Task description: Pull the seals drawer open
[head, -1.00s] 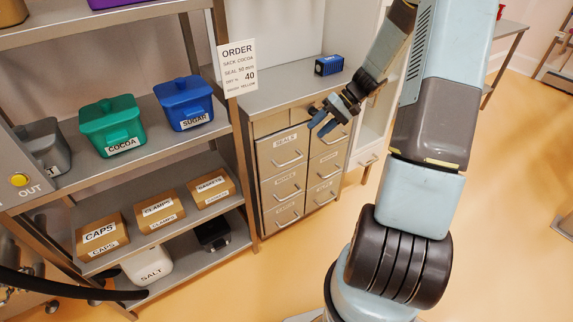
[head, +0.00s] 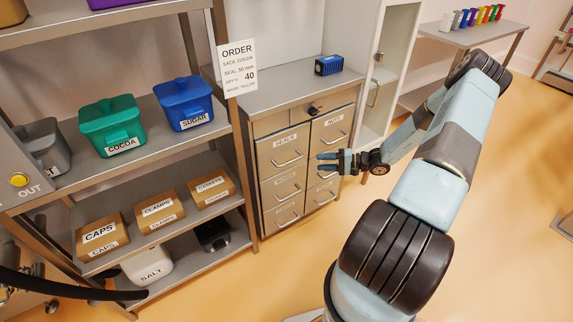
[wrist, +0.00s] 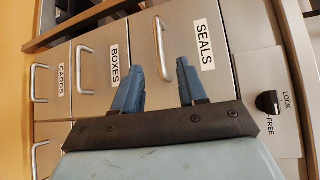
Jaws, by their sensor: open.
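The seals drawer (head: 284,149) is the upper left labelled drawer of the metal cabinet, and it looks shut. Its bar handle (head: 289,160) is free. In the wrist view the seals drawer (wrist: 190,30) is at top centre, with its handle (wrist: 163,50) upright in the picture, beyond the fingers. My gripper (head: 320,162) is open and empty, in front of the cabinet's right column, to the right of the seals handle and apart from it. In the wrist view my gripper (wrist: 157,85) shows two blue fingers spread apart, pointing towards the drawer fronts.
A black LOCK/FREE knob (wrist: 268,103) sits on the panel above the drawers; it also shows in the head view (head: 314,110). The boxes drawer (wrist: 105,60) adjoins the seals drawer. A blue box (head: 328,65) stands on the cabinet top. Shelves flank the cabinet's left; floor in front is clear.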

